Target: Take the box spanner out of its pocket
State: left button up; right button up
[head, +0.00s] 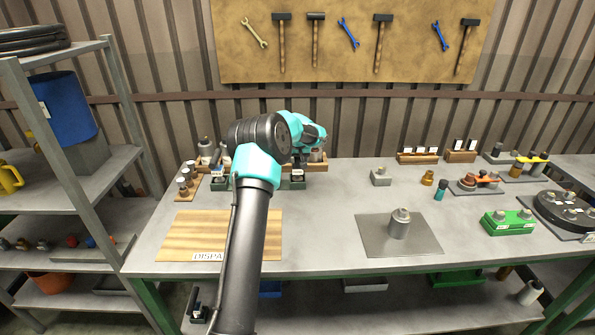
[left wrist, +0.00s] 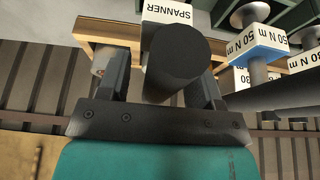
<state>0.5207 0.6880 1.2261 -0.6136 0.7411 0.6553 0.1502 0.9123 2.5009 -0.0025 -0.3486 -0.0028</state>
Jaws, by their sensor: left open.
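In the left wrist view a dark round cylinder (left wrist: 178,62), which looks like the box spanner, stands at a white label (left wrist: 176,14) reading SPANNER upside down. It is at a wooden holder (left wrist: 98,28); its lower end and pocket are hidden. My left gripper (left wrist: 160,82) is open, with one finger on each side of the cylinder; I cannot tell whether either finger touches it. In the head view my left arm reaches to the back of the bench and hides the spanner. My right gripper is not in view.
Torque tools with 50 N m labels (left wrist: 254,50) stand close to the right finger in the left wrist view. In the head view a wooden board (head: 190,236), a grey mat with a metal part (head: 399,223) and a green block (head: 508,223) lie on the bench. The middle is mostly clear.

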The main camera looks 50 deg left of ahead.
pick_arm(q)
jog(key=shift+c, duration=0.4)
grip_shut()
